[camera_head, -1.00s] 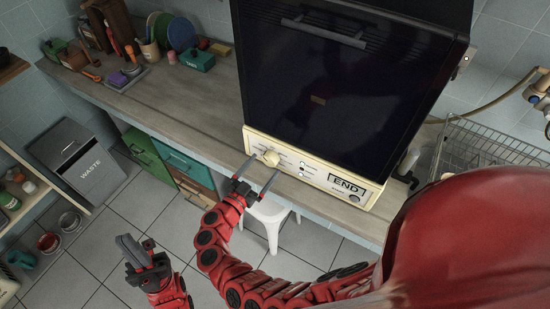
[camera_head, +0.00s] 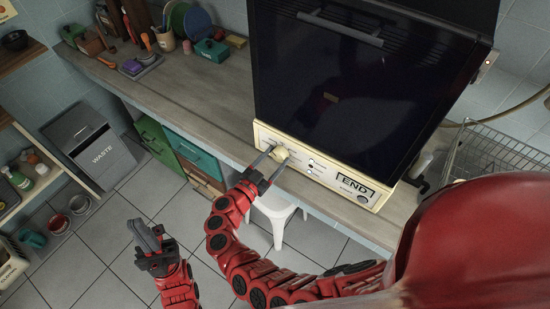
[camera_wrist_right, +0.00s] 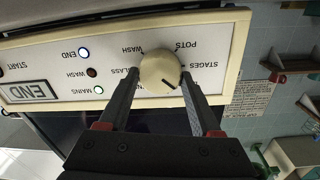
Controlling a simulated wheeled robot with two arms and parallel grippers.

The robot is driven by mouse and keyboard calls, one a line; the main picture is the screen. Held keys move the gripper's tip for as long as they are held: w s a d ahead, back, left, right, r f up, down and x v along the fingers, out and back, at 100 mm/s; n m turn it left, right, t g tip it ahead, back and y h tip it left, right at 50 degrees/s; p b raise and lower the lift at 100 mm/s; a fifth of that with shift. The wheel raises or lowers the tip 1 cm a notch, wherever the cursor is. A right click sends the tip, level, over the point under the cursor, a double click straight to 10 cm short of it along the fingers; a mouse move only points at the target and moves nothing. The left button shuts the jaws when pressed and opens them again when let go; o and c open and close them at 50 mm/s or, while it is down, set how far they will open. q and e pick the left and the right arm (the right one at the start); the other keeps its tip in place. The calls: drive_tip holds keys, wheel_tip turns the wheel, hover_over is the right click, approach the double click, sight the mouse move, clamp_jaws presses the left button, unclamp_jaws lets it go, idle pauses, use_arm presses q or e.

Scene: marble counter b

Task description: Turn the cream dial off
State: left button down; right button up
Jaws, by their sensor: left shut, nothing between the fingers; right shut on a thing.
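The cream dial (camera_head: 281,153) is on the cream front panel of the dishwasher-like machine. In the right wrist view the round dial (camera_wrist_right: 159,69) carries a dark mark pointing to the lower right. Labels such as WASH, POTS, STAGES and GLASS surround it, upside down in that view. My right gripper (camera_head: 277,156) is at the panel, its fingers shut on the dial from either side; the fingers also show in the right wrist view (camera_wrist_right: 161,77). My left gripper (camera_head: 150,238) is shut and empty, low over the floor, away from the counter.
The panel has an END display (camera_head: 355,187) and small indicator lamps. A white stool (camera_head: 275,216) stands below the counter (camera_head: 190,108). A grey waste bin (camera_head: 93,148) stands at left. A wire rack (camera_head: 490,150) is right of the machine. The floor around my left gripper is clear.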

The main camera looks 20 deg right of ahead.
drive_tip(key=shift+f+m+b, duration=0.3)
drive_tip(key=shift+m+b, duration=0.6)
drive_tip(key=shift+b, duration=0.25)
drive_tip(key=m+b, duration=0.4)
drive_tip(key=b, duration=0.1)
drive_tip(key=shift+s+d+m+y, duration=0.1)
drive_tip(key=shift+s+m+y, duration=0.05)
drive_tip(key=shift+m+y, duration=0.15)
drive_tip(key=shift+r+m+b, duration=0.2)
drive_tip(key=shift+m+b, duration=1)
drive_tip(key=shift+b, duration=0.05)
drive_tip(key=o, duration=1.4)
